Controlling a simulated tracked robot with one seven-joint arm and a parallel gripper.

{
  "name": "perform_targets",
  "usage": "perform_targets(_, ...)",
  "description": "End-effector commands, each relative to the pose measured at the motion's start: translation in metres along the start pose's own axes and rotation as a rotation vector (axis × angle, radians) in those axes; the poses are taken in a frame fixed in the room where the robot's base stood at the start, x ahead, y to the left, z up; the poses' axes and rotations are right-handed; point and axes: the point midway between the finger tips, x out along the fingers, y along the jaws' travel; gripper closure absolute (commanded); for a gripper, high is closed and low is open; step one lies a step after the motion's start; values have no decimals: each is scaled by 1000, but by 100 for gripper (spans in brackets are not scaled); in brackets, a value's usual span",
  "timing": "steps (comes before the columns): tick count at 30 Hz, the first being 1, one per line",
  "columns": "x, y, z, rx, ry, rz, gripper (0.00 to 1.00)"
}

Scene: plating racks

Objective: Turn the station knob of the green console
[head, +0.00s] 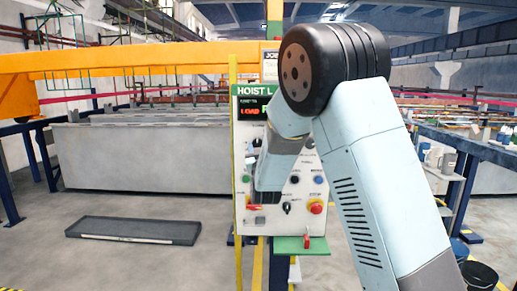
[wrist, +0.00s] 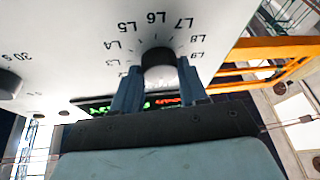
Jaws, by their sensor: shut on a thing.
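In the wrist view, a round black knob (wrist: 157,57) sits on the white panel (wrist: 85,25) within a dial marked about L3 to L9. My gripper (wrist: 158,76) has one finger on each side of this knob and is shut on it. The knob's pointer is hidden, so its setting cannot be read.
A red mushroom button (head: 316,207) and small buttons are low on the panel. A green shelf with a red lever (head: 307,241) juts out below. Another black knob (wrist: 11,84), marked "30 s", is left in the wrist view. A grey tray (head: 132,230) lies on the floor.

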Motion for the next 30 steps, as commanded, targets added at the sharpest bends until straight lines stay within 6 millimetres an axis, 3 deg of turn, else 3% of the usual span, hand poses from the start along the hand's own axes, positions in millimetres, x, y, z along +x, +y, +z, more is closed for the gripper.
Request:
perform_targets(7, 0, -1, 0, 1, 0, -2, 87)
perform_targets(20, 0, -2, 1, 87, 4, 36, 87)
perform_targets(30, 0, -4, 1, 344, 23, 146, 87)
